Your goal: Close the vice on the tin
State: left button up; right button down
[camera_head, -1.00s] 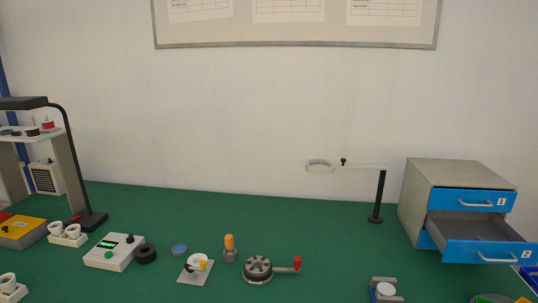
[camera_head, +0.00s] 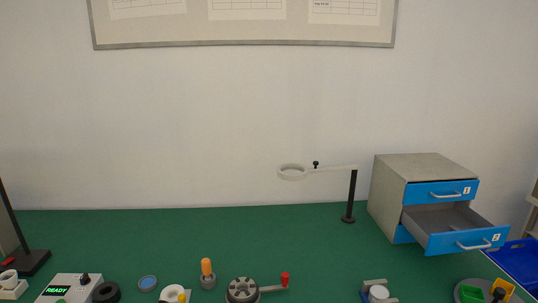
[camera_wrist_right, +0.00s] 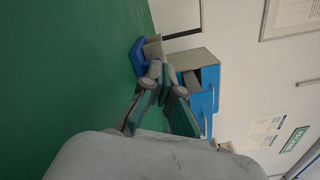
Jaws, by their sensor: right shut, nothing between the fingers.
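The vice (camera_head: 374,283) stands at the bottom right of the head view, with a grey jaw and a blue part at its left. The tin (camera_head: 378,292), round with a pale top, sits beside the grey jaw; the frame's bottom edge cuts off the front. In the right wrist view the blue and grey vice (camera_wrist_right: 139,56) lies just beyond my fingertips. My right gripper (camera_wrist_right: 164,72) is shut and empty, pointing toward the vice. I cannot make out the tin there. Whether the jaws touch the tin is unclear. My left gripper is not in view.
A grey cabinet (camera_head: 388,193) with an open blue drawer (camera_head: 463,240) stands behind and right of the vice. A ring lamp (camera_head: 351,195) stands at the back. Green bench between lamp and vice is clear.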

jog(key=shift+w+a, duration=0.2)
jog(key=shift+w, duration=2)
jog(key=shift+d+f, duration=0.15)
jog(key=shift+d+r, duration=0.25)
jog(key=shift+r, duration=0.05)
jog(key=shift+a+r, duration=0.1)
jog(key=shift+r, duration=0.05)
jog(key=shift+a, duration=0.1)
jog(key=shift+s, duration=3.05)
